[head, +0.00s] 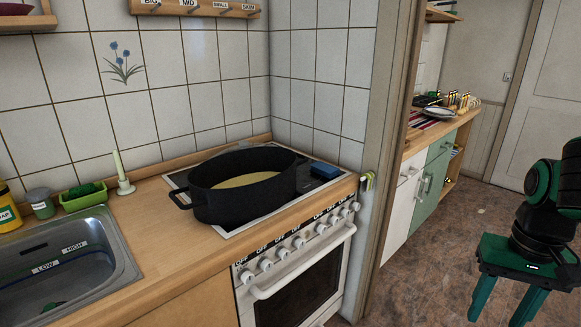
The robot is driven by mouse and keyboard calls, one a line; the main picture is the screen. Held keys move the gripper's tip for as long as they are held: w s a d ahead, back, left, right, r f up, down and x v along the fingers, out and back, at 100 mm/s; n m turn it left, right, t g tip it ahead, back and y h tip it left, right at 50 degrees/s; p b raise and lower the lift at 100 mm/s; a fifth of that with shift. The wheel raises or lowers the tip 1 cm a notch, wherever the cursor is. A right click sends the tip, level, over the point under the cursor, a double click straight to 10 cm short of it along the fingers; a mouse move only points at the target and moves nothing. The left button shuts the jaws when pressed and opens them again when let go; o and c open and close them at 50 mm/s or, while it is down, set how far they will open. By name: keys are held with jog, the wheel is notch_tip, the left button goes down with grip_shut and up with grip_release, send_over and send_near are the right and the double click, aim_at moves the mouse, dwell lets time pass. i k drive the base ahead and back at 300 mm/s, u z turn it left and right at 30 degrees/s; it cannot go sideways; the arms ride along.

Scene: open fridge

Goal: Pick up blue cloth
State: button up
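A small blue folded item (325,170), which looks like the blue cloth, lies on the right end of the stove top, just right of a large black pot. It is too small to tell for sure whether it is cloth or a sponge. My gripper (497,315) is at the lower right, pointing down over the floor. Its two green fingers are apart with nothing visible between them. It is well to the right of the blue item and not touching anything visible.
The black oval pot (245,186) fills most of the stove top (240,228). The oven front (295,293) has a handle and several knobs. A wall edge (382,110) separates the stove from the back counter (436,134). A sink (70,268) is at left. Floor is clear between.

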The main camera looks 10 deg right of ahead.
aim_at(327, 169)
jog(key=u, duration=0.05)
jog(key=k, duration=0.45)
jog(key=z, duration=0.4)
jog(key=i, duration=1.15)
jog(key=u, duration=0.35)
jog(key=i, duration=0.75)
jog(key=u, duration=0.45)
